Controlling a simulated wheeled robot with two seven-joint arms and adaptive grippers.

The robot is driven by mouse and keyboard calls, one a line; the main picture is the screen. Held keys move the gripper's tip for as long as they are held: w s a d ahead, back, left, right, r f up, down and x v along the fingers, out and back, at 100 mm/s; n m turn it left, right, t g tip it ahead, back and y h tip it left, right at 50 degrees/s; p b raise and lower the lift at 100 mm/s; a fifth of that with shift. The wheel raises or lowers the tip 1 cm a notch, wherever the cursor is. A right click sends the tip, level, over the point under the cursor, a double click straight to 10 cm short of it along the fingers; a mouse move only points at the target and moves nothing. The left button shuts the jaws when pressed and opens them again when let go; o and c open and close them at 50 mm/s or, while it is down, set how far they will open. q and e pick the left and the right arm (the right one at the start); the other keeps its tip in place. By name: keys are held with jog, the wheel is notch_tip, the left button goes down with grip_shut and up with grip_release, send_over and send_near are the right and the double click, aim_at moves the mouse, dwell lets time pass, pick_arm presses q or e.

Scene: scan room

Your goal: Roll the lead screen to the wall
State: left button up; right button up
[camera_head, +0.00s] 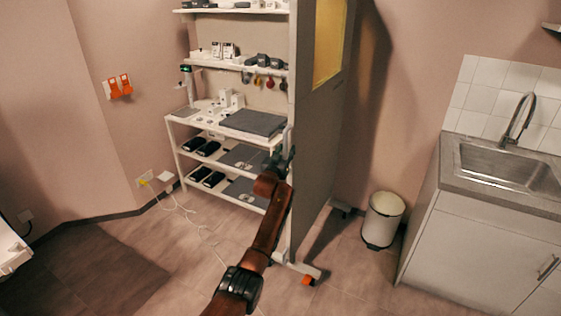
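The lead screen (318,150) is a tall grey panel with a yellowish window (329,42) at its top. It stands upright, seen at an angle from its near edge. Its white foot (300,268) has an orange-marked caster (308,281) on the floor. A pale upright handle (287,137) is on the near edge. My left gripper (281,160) is at the lower part of this handle and overlaps it in the picture. Its fingers are small and dark, so I cannot tell whether they are closed around it. My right gripper is not in view.
White shelving (178,150) with devices stands left of the screen. A white pedal bin (383,219) stands right of it, before the wall (405,90). A sink counter (480,245) is at the right. A cable (178,205) lies near the shelving.

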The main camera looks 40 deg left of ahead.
pick_arm(q)
jog(key=v, duration=1)
jog(key=shift+s, duration=0.25)
jog(key=shift+d, duration=0.1)
